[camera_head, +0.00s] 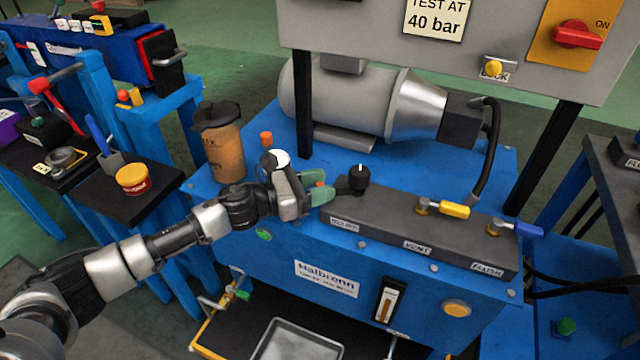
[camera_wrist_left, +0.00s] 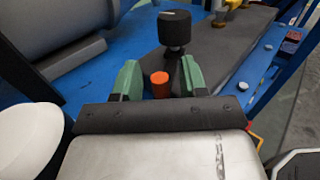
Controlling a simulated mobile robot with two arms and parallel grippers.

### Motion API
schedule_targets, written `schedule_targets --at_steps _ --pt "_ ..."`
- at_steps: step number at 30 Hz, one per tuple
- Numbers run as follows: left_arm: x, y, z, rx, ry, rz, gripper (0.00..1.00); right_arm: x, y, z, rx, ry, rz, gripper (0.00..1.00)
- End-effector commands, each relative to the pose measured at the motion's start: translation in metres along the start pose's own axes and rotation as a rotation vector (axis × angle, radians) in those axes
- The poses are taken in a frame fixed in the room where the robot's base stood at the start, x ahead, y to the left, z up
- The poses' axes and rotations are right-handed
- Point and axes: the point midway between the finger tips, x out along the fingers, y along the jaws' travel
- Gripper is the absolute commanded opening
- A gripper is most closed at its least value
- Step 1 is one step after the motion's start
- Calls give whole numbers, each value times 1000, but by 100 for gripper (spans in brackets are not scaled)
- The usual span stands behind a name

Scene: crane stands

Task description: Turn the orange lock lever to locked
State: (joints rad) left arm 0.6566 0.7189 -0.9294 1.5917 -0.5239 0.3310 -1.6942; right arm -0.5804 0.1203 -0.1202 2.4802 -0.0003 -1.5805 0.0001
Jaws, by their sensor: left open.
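My left gripper (camera_head: 318,187) is open over the blue bench top, at the left end of the dark valve block. A small orange end (camera_head: 320,184), likely the lock lever, shows at its green fingers; most of it is hidden. In the left wrist view, the orange piece (camera_wrist_left: 160,84) stands between the two open fingers (camera_wrist_left: 160,72), with gaps on both sides. I cannot tell which way the lever is turned. A black knob (camera_head: 359,178) stands just beyond the fingertips; it also shows in the left wrist view (camera_wrist_left: 174,28). My right gripper is not in view.
The valve block (camera_head: 400,212) carries yellow and blue levers on its right. A brown shaker cup (camera_head: 224,150) and an orange cap (camera_head: 266,138) stand behind my wrist. The grey motor (camera_head: 345,100) and a black post (camera_head: 303,100) stand behind. A control panel (camera_head: 400,60) hangs above.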

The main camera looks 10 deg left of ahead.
Motion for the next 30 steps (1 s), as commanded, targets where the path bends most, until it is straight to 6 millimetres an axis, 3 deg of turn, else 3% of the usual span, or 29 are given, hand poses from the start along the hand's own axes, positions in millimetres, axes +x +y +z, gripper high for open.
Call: schedule_targets --at_steps 8,17,30 --pt "2 0 0 0 0 1 43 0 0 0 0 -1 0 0" --pt "2 0 0 0 0 1 0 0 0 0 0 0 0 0" --pt "2 -1 1 -2 0 33 0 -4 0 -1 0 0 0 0"
